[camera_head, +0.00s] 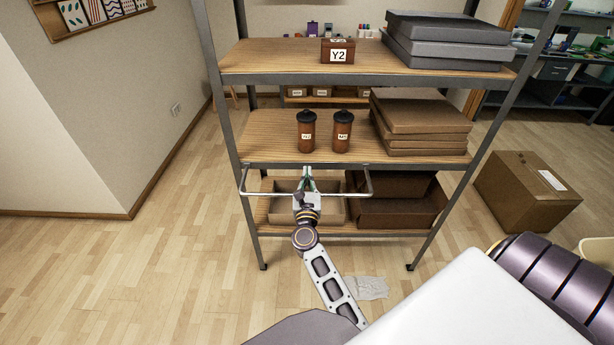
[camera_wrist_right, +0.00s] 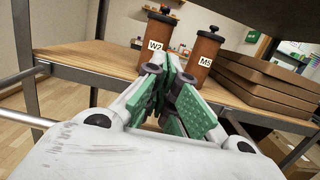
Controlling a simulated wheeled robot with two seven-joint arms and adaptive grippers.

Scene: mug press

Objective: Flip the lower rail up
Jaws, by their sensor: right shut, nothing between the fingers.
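The lower rail (camera_head: 270,194) is a thin pale metal U-shaped bar at the front of the middle shelf. Its long bar is lower in the picture than the shelf's front edge. In the wrist view its left part (camera_wrist_right: 22,117) runs in from the left toward my gripper. My right gripper (camera_head: 308,174) is shut and empty at the rail's middle, with its fingertips close to the shelf edge. The wrist view shows its green finger pads (camera_wrist_right: 172,95) together, in front of the jars. Whether the gripper touches the bar is unclear. My left gripper is out of view.
Two brown jars (camera_head: 306,132) (camera_head: 343,132) with black lids stand on the middle shelf (camera_head: 262,140) behind the rail. Flat cardboard boxes (camera_head: 425,120) are stacked to their right. Open boxes (camera_head: 405,208) sit on the bottom shelf. The floor left of the rack is clear.

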